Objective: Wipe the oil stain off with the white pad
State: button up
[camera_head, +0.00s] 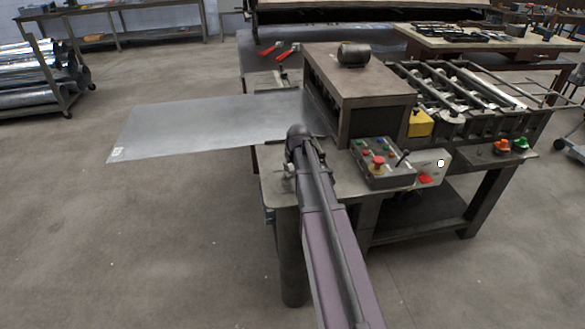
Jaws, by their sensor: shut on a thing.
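A flat grey metal sheet (205,122) juts out to the left from the brown-topped forming machine (365,75). A small pale patch (118,153) shows at the sheet's near left corner; I cannot tell what it is. I cannot make out the white pad or an oil stain. My arm reaches from the bottom of the picture up to the bench's left end, beside the sheet's right end. My gripper cannot be made out beyond the arm's dark far end, and whatever it holds is hidden too.
A control box (382,162) with buttons and a lever sits on the bench, right of my arm. A roller rack (455,95) stands behind it. A cart with shiny ducts (38,75) is far left. The floor (130,240) at left is clear.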

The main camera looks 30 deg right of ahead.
jog(key=shift+w, duration=0.1)
jog(key=shift+w+d, duration=0.3)
jog(key=shift+w, duration=0.55)
jog(key=shift+w+d, duration=0.25)
jog(key=shift+w, duration=0.6)
jog(key=shift+s+d+r, duration=0.1)
jog(key=shift+s+d, duration=0.15)
jog(key=shift+d, duration=0.55)
jog(key=shift+s, duration=0.15)
jog(key=shift+s+a, duration=0.3)
jog(key=shift+s, duration=0.5)
jog(key=shift+s+a, duration=0.25)
jog(key=shift+s, duration=0.55)
jog(key=shift+s, duration=0.2)
jog(key=shift+s+a, duration=0.25)
jog(key=shift+s, duration=0.5)
jog(key=shift+s+a, duration=0.2)
jog(key=shift+s, duration=0.5)
